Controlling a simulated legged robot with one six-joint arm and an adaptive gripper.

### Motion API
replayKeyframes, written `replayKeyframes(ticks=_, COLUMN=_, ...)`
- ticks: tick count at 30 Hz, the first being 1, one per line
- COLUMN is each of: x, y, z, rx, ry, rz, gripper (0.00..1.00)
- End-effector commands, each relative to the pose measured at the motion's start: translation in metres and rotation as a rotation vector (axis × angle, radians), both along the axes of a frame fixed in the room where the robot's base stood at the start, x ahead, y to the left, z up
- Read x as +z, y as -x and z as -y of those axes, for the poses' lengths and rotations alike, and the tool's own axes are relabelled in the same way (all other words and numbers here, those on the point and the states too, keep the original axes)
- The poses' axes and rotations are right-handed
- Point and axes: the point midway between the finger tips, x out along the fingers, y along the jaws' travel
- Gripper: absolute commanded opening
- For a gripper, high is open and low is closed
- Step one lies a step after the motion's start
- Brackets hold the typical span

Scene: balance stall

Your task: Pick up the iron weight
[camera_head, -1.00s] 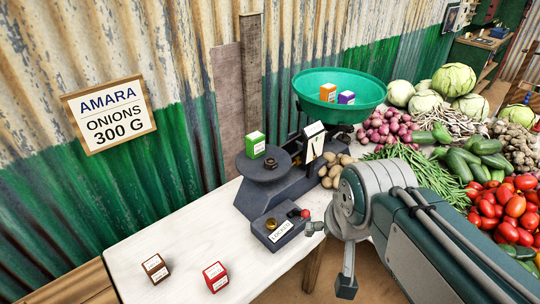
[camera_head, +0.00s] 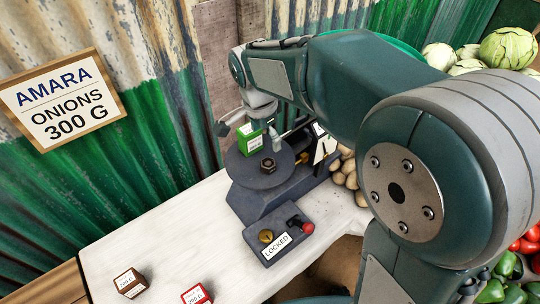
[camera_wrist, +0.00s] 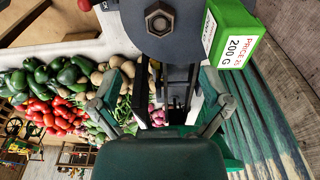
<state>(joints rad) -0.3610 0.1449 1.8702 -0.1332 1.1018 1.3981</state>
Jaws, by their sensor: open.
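The iron weight (camera_head: 268,163) is a small dark hexagonal piece with a round centre. It sits on the round dark plate (camera_head: 245,167) of the scale. It also shows at the top of the wrist view (camera_wrist: 158,20). A green box (camera_head: 249,136) stands beside it on the plate; its label reads 200 G in the wrist view (camera_wrist: 236,40). My gripper (camera_head: 260,124) is over the far side of the plate by the green box, open and empty. Both its fingers show spread apart in the wrist view (camera_wrist: 157,108).
The scale's lever box (camera_head: 276,238) is labelled LOCKED and has a red knob. Brown (camera_head: 130,284) and red (camera_head: 197,294) boxes stand on the white counter (camera_head: 150,235). The teal pan is mostly hidden behind my arm. Vegetables lie at right. A corrugated wall (camera_head: 110,170) stands behind.

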Motion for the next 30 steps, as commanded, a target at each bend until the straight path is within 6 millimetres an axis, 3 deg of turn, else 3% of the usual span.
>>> replayKeyframes(ticks=4, x=-0.027, y=-0.002, z=0.004, rx=0.000, ry=0.001, rz=-0.005, gripper=0.97)
replayKeyframes(ticks=11, x=-0.048, y=-0.003, z=0.007, rx=0.001, ry=-0.001, rz=-0.003, gripper=0.97)
replayKeyframes(ticks=19, x=-0.087, y=-0.005, z=0.005, rx=0.001, ry=0.000, rz=-0.004, gripper=0.97)
replayKeyframes(ticks=29, x=-0.096, y=-0.006, z=0.006, rx=0.001, ry=-0.001, rz=-0.001, gripper=0.97)
replayKeyframes(ticks=30, x=-0.096, y=-0.006, z=0.006, rx=0.001, ry=-0.001, rz=-0.001, gripper=0.84)
